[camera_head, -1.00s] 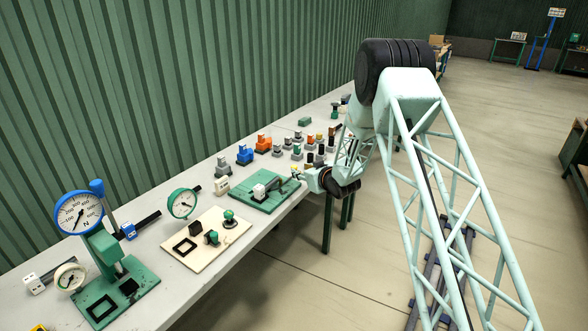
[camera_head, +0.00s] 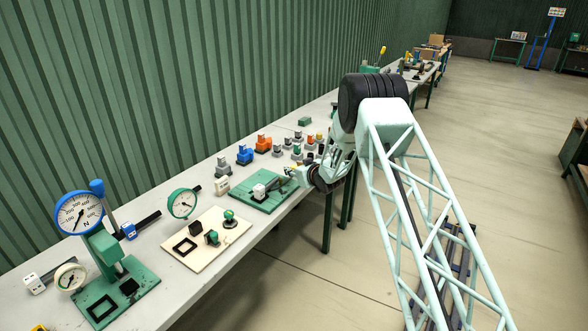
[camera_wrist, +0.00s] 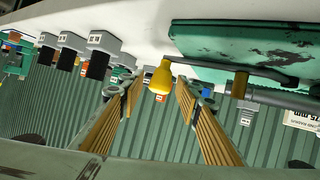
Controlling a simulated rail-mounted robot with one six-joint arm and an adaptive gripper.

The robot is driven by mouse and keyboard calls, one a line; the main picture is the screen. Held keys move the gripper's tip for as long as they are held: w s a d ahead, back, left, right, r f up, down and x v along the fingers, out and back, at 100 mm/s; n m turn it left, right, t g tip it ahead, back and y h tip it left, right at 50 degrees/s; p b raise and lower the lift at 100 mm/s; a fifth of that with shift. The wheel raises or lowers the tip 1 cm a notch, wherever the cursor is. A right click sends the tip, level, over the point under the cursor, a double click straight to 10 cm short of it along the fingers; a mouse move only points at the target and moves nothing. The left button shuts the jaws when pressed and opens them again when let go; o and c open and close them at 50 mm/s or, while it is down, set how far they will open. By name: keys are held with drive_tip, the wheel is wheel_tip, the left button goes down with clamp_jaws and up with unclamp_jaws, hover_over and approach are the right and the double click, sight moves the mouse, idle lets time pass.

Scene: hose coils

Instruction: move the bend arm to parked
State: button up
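The bend arm is a dark lever (camera_wrist: 262,70) on a green plate (camera_head: 250,197) at the bench's front edge; it also shows in the head view (camera_head: 277,185). A yellow knob (camera_wrist: 160,78), apparently the lever's handle, appears between my fingertips in the wrist view, with a visible gap on each side. My gripper (camera_wrist: 159,88) is open, its ribbed tan fingers pointing toward the knob. In the head view my gripper (camera_head: 291,175) is at the right end of the plate, and its fingers are small and partly merged with the lever there.
A grey-white block (camera_head: 259,191) sits on the plate. Orange (camera_head: 263,144) and blue (camera_head: 244,154) fixtures and several small blocks stand behind. A beige board (camera_head: 206,238) and a force gauge (camera_head: 79,213) are nearer on the bench.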

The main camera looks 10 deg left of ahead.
idle(0.3)
clamp_jaws()
drive_tip(key=shift+d, duration=0.1)
